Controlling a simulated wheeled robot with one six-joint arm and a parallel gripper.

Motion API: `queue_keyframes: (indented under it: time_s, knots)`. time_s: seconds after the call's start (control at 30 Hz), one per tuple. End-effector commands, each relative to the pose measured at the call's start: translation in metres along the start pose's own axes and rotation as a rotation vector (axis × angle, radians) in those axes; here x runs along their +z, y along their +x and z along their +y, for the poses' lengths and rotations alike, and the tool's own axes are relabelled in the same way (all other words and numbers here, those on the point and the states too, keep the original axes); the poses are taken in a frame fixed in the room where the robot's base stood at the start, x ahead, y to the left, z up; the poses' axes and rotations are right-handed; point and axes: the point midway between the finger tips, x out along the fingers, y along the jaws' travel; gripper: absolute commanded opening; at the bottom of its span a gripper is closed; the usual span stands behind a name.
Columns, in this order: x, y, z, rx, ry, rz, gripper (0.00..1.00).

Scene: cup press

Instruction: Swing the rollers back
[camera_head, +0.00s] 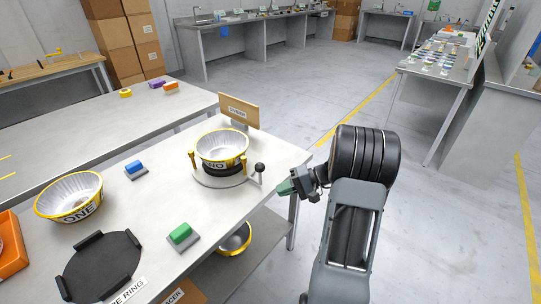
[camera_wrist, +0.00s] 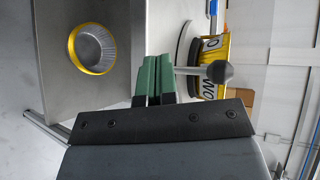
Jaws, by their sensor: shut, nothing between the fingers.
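The press (camera_head: 215,181) stands near the table's right edge, with a silver cup with a yellow rim (camera_head: 222,150) sitting in it. Yellow rollers (camera_head: 192,161) stand upright close against the cup's sides. A lever with a black ball knob (camera_head: 260,167) sticks out on the press's right; the knob also shows in the wrist view (camera_wrist: 220,71). My gripper (camera_head: 284,188) has green fingers, shut and empty, just right of and below the knob. In the wrist view the fingertips (camera_wrist: 153,62) are left of the knob, apart from it.
Another yellow-rimmed cup (camera_head: 70,198), a blue button (camera_head: 134,167), a green button (camera_head: 180,234) and a black ring stand (camera_head: 103,266) are on the table. A sign board (camera_head: 238,110) stands behind the press. A cup (camera_head: 235,240) sits on the lower shelf. Floor right of the table is clear.

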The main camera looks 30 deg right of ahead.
Motion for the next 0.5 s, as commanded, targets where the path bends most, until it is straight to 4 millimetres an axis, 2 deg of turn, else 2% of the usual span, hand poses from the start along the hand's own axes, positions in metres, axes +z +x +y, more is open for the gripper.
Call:
queue_keyframes:
  time_s: [0.03, 0.1, 0.23, 0.37, 0.5]
  knots:
    - [-0.011, -0.022, -0.006, -0.085, 0.004, 0.055, 0.00]
    - [-0.024, -0.044, -0.003, -0.184, -0.013, 0.128, 0.00]
    - [-0.040, -0.074, 0.004, -0.307, -0.045, 0.239, 0.00]
    - [-0.047, -0.089, 0.009, -0.368, -0.069, 0.303, 0.00]
    - [-0.053, -0.083, 0.007, -0.387, -0.079, 0.323, 0.00]
